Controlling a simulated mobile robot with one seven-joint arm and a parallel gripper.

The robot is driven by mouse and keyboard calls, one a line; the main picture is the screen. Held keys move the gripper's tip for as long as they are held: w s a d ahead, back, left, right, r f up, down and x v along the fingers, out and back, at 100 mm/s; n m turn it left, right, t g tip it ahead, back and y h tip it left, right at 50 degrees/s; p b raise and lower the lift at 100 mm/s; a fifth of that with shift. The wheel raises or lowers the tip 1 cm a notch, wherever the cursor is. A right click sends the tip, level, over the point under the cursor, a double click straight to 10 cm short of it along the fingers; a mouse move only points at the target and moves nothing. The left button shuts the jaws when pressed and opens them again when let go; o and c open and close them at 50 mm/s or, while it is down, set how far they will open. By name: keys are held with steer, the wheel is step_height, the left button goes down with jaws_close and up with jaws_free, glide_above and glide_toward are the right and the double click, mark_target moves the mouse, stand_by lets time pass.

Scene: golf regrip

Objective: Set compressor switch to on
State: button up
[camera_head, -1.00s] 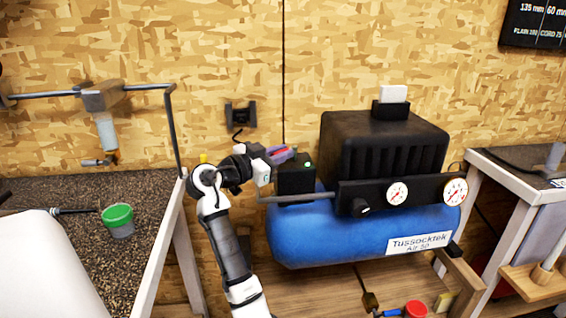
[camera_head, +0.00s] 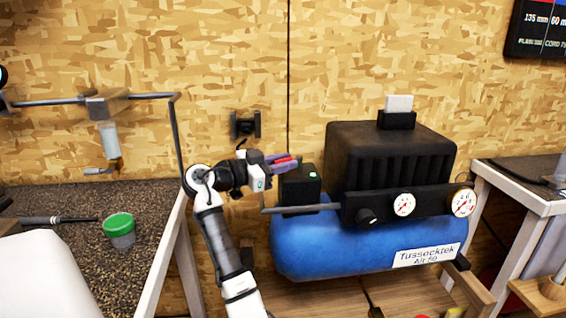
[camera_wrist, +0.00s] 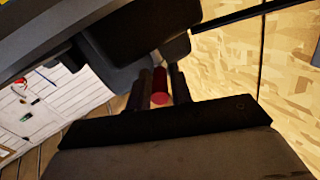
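The compressor has a blue tank (camera_head: 350,245) and a black ribbed motor cover (camera_head: 385,155). A black switch box (camera_head: 301,190) with a small lit green light stands on the tank's left end. My gripper (camera_head: 284,162) is at the upper left of this box, its purplish fingers pointing right. A red piece (camera_head: 287,160) shows between the fingers. In the wrist view it is a red round-ended rod (camera_wrist: 159,99) flanked closely by the two dark fingers (camera_wrist: 161,84). I cannot tell whether both fingers touch it. The switch's position is not clear.
A black knob (camera_head: 366,216) and two gauges (camera_head: 403,204) are on the compressor's front panel. A metal pipe (camera_head: 290,210) runs below my gripper. A workbench (camera_head: 60,195) with a green-lidded cup (camera_head: 119,230) is at left; another bench (camera_head: 520,180) is at right.

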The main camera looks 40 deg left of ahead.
steer(key=o, duration=0.3)
steer(key=shift+r, duration=0.15)
step_height(320, 180, up, 20)
steer(key=b, duration=0.1)
stand_by(0.4)
